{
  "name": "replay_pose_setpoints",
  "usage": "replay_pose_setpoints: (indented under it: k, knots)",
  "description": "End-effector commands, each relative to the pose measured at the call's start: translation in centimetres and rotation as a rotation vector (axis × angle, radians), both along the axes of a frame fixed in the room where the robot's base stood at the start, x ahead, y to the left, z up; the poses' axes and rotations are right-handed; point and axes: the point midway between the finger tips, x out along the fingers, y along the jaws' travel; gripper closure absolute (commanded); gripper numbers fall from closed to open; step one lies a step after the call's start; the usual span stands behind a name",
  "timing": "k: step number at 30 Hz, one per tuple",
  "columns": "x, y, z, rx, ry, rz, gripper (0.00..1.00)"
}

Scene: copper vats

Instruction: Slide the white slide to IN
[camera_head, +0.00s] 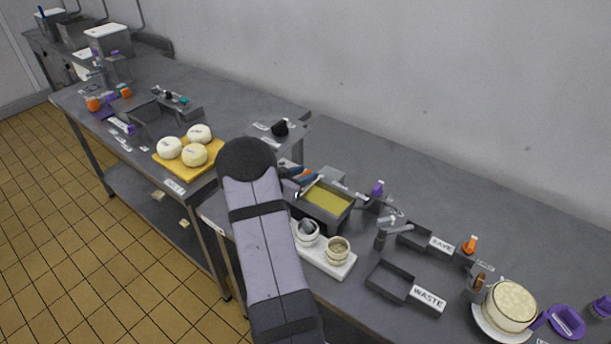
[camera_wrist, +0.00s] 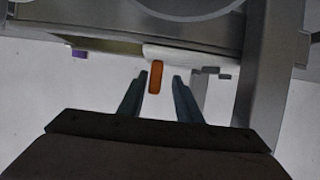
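In the wrist view a white bar (camera_wrist: 185,57), which looks like the white slide, lies along the edge of a grey metal body. An orange tab (camera_wrist: 155,77) hangs below its left part. My gripper (camera_wrist: 160,76) is open, with one blue-grey finger on each side of the tab. The tab shows between the fingertips, closer to the left one, with gaps visible. I cannot tell whether it is deep enough to be enclosed. In the head view my gripper (camera_head: 300,176) is beside the vat of yellow liquid (camera_head: 328,201), partly hidden by my arm. No IN mark is readable.
A white board (camera_head: 328,262) with two small round pots is in front of the vat. Trays labelled SAVE (camera_head: 440,244) and WASTE (camera_head: 428,298) stand to the right. A yellow board (camera_head: 180,165) with white rounds is on the left table.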

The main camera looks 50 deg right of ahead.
Motion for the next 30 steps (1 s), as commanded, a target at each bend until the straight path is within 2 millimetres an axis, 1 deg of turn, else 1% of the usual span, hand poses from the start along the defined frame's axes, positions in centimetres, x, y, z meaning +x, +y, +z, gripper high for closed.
replay_pose_setpoints:
  k: [7,11,24,30]
  knots:
    - [-0.2,0.1,-0.1,0.001,0.002,-0.004,0.69]
    - [-0.1,0.7,0.2,0.0,0.0,-0.003,0.69]
    - [0.0,5.7,2.2,-0.001,0.001,0.0,0.69]
    - [-0.1,6.7,2.7,0.001,0.001,-0.002,0.69]
